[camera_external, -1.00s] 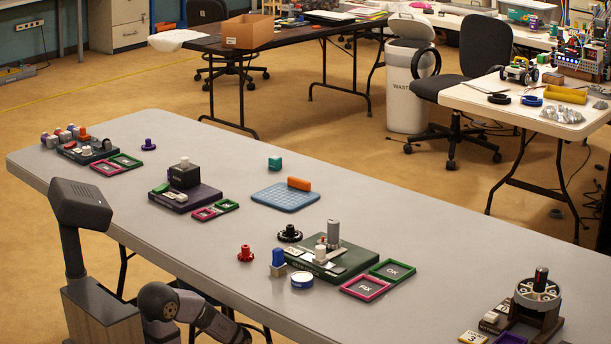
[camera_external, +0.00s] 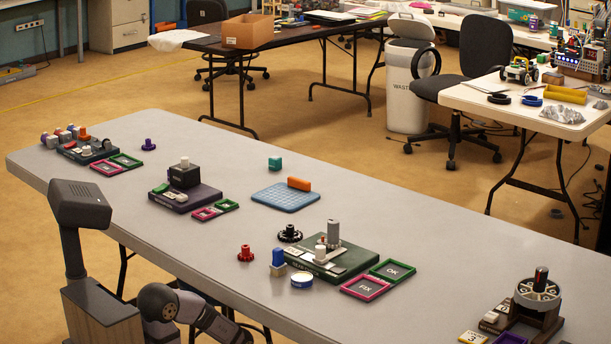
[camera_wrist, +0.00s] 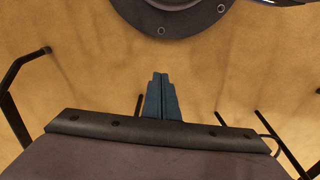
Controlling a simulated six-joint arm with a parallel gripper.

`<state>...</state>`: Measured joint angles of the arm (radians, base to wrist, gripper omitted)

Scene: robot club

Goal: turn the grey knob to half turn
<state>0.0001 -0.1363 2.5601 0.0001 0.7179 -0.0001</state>
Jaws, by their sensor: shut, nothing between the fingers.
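I cannot tell for certain which part is the grey knob. A grey upright cylinder (camera_external: 333,232) stands on the dark green base (camera_external: 352,262) near the table's middle. My gripper (camera_wrist: 160,77) shows in the wrist view with its two slim fingers together, nothing between them, over tan floor. It is outside the external view, and no knob shows in the wrist view.
The long grey table (camera_external: 430,225) carries several stations. A red knob-like piece (camera_external: 246,253), a blue-topped piece (camera_external: 278,258) and a round white-and-blue tin (camera_external: 302,280) stand near the front edge. Pink and green frames (camera_external: 364,287) lie beside the green base.

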